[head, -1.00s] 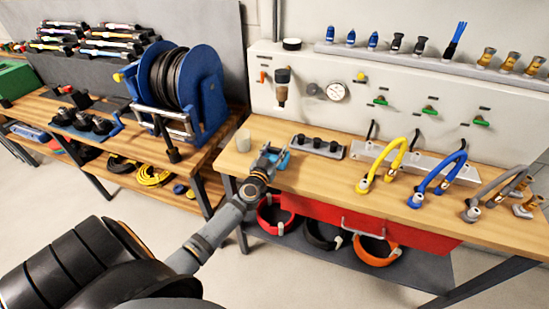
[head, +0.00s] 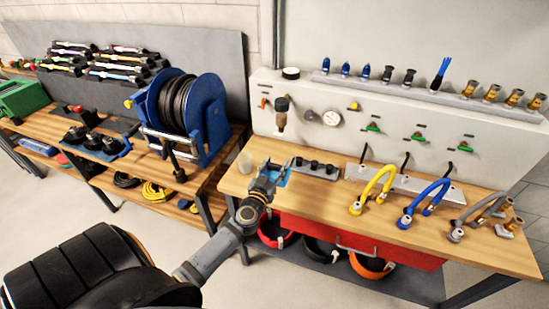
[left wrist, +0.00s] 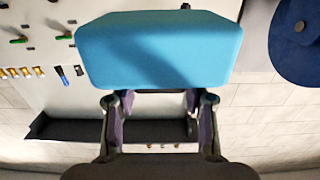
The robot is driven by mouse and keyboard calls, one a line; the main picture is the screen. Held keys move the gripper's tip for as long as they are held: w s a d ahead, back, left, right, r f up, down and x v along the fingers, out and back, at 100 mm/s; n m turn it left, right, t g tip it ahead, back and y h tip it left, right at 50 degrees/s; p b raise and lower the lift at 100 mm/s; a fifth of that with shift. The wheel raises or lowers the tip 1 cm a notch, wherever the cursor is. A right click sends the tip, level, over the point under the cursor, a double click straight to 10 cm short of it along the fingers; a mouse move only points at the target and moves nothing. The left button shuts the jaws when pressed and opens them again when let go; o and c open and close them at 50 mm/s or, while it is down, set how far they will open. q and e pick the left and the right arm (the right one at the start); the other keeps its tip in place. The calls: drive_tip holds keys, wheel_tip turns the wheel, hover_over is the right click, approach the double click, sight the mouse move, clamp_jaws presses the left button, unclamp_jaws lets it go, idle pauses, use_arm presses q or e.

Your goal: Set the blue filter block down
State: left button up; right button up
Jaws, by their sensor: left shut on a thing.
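The blue filter block (head: 282,177) shows in the head view at the left end of the right workbench (head: 325,200), partly hidden by my left gripper. It fills the upper middle of the left wrist view (left wrist: 160,48), a light blue box with rounded edges. My left gripper (head: 269,174) is shut on it, with both fingers at its near side in the left wrist view (left wrist: 160,100). I cannot tell whether the block touches the bench top. My right gripper is in neither view.
Yellow (head: 378,185) and blue (head: 425,200) hoses stand farther right. A blue hose reel (head: 205,115) is on the left bench. Bench top in front of the rack is bare.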

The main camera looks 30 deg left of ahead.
sight(275, 178)
use_arm(q)
drive_tip(key=s+d+r, duration=0.1)
drive_tip(key=s, duration=0.1)
drive_tip(key=s+d+r, duration=0.1)
drive_tip(key=s+d, duration=0.1)
drive_tip(key=s+d+r+p, duration=0.1)
drive_tip(key=s, duration=0.2)
drive_tip(key=shift+d+r, duration=0.1)
drive_tip(key=shift+d, duration=0.15)
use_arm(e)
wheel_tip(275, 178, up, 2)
use_arm(q)
drive_tip(key=shift+w, duration=0.1)
use_arm(e)
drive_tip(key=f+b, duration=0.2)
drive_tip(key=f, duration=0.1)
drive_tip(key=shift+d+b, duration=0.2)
drive_tip(key=shift+b, duration=0.2)
use_arm(q)
drive_tip(key=w+d+f+m+h, duration=0.1)
drive_tip(key=d+h, duration=0.1)
drive_tip(key=d, duration=0.3)
drive_tip(key=w+d+f+m+h, duration=0.1)
drive_tip(key=d+h, duration=0.1)
drive_tip(key=d, duration=0.4)
drive_tip(key=shift+w+f+m, duration=0.3)
drive_tip(key=shift+w+f, duration=0.05)
drive_tip(key=shift+f, duration=0.05)
